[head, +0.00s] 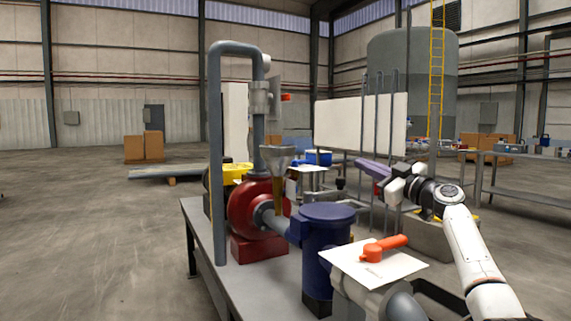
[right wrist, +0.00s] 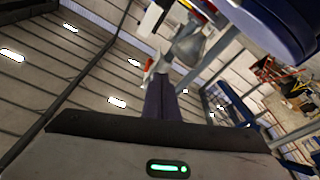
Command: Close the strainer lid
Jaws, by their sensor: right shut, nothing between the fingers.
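The strainer is a dark blue upright cylinder (head: 326,258) on the grey bench, right of the red pump. Its round blue lid (head: 327,211) looks level across the top. Whether it is fully seated I cannot tell. Rounded blue metal, likely the strainer top (right wrist: 272,28), fills the upper right corner of the right wrist view. My right gripper (head: 367,166) is up and to the right of the lid, apart from it, its purple fingers pointing left. The fingers (right wrist: 160,92) are together and empty in the right wrist view. My left gripper is out of view.
A red pump (head: 250,208), a tall grey pipe (head: 217,160) and a metal funnel (head: 277,156) stand left of the strainer. An orange-red valve handle (head: 384,247) lies over a white plate (head: 345,258) in front right. Thin upright rods stand behind my right gripper.

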